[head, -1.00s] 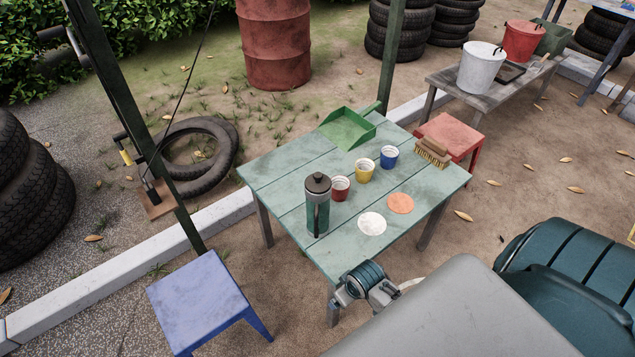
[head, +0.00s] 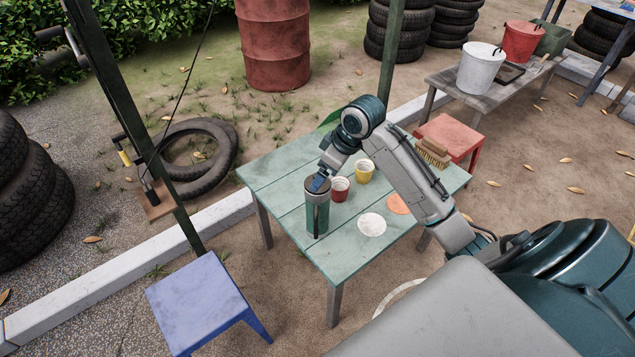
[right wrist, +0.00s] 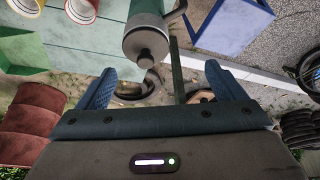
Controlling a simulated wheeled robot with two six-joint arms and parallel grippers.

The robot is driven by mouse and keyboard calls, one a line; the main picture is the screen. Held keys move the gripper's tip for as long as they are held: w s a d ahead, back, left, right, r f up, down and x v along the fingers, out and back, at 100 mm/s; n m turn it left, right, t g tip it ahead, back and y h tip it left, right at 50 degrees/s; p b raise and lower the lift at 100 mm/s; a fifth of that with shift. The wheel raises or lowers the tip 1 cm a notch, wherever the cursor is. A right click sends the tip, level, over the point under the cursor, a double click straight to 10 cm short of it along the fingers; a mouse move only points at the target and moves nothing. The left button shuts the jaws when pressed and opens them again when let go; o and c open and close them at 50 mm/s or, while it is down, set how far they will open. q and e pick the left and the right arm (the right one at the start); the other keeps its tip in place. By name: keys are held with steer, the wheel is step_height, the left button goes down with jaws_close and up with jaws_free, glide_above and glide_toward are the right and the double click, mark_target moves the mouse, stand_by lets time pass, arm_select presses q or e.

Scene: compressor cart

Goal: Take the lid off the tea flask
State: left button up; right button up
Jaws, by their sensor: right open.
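The tea flask (head: 316,218) is a tall green cylinder with a side handle, upright on the pale green table (head: 270,172). Its dark lid with a round knob (right wrist: 146,58) shows in the right wrist view and is on the flask. My right gripper (head: 321,182) is at the flask's top in the head view and hides much of the lid. In the right wrist view the fingers (right wrist: 160,72) are wide apart, with the knob in front of the gap and nothing gripped. My left gripper is not in view.
A red cup (head: 340,189) and a yellow cup (head: 364,172) stand close right of the flask. A white disc (head: 372,223) and a partly hidden orange disc (head: 397,205) lie nearer. A brush (head: 433,152) is at the right edge. A blue stool (head: 200,300) stands front left.

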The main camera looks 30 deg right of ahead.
steer(key=w, duration=0.3)
steer(key=shift+d+f+n, duration=0.15)
steer(key=shift+f+n, duration=0.15)
steer(key=shift+f, duration=0.05)
steer(key=shift+d+p+x, duration=0.15)
steer(key=shift+x, duration=0.85)
steer(key=shift+d+p+x, duration=0.15)
steer(key=shift+d+x, duration=0.05)
steer(key=shift+x, duration=0.8)
steer(key=shift+d+p+x, duration=0.15)
steer(key=shift+x, duration=0.85)
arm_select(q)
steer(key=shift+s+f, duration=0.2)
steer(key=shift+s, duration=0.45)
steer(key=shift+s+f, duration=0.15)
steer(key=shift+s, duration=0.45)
arm_select(e)
steer(key=shift+s+a+f, duration=0.1)
steer(key=shift+s+a, duration=0.05)
steer(key=c, duration=1.1)
